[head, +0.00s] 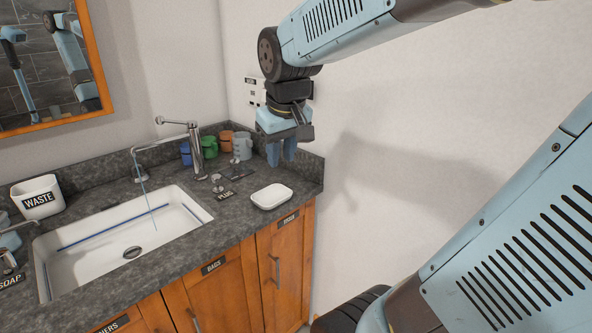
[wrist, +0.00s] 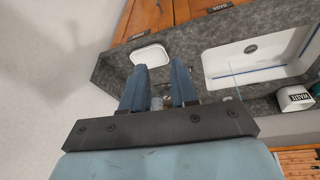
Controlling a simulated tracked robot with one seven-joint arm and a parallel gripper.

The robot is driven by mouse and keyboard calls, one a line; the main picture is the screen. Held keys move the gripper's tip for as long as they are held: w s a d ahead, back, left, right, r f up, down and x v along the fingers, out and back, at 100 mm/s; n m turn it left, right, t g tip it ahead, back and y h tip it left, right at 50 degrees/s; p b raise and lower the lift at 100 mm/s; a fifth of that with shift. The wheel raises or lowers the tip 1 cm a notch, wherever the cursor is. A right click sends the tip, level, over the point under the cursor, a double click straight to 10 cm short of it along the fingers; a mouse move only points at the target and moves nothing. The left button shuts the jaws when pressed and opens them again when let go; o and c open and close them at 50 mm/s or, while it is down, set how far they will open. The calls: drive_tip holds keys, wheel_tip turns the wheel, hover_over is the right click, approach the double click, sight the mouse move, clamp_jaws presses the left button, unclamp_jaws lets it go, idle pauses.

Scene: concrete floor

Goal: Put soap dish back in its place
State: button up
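The soap dish seems to be the white, rounded, shallow dish (head: 271,196) lying flat on the dark stone counter, right of the sink. It also shows in the wrist view (wrist: 150,54), just beyond the fingertips. My gripper (head: 281,154) hangs above the counter, up and behind the dish, with its blue fingers pointing down. In the wrist view the two fingers (wrist: 160,66) are apart with nothing between them. A SOAP label (head: 10,283) shows at the left edge, left of the sink, beside partly cut-off items.
A sink (head: 90,262) with a tap (head: 194,148) and running water fills the counter's middle. Several coloured cups (head: 209,147) stand at the back. A WASTE container (head: 37,198) stands at the left. Small items and a dark label (head: 225,194) lie left of the dish. A wall bounds the right.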

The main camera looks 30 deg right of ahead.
drive_tip(key=s+a+m+t, duration=0.1)
drive_tip(key=s+t, duration=0.1)
drive_tip(key=s, duration=0.8)
drive_tip(key=shift+s+a+r+y, duration=0.2)
drive_tip(key=shift+s+r+y, duration=0.1)
drive_tip(key=shift+r, duration=0.1)
drive_tip(key=shift+w, duration=0.1)
drive_tip(key=shift+w+f, duration=0.15)
drive_tip(key=shift+w, duration=0.5)
drive_tip(key=shift+c, duration=0.2)
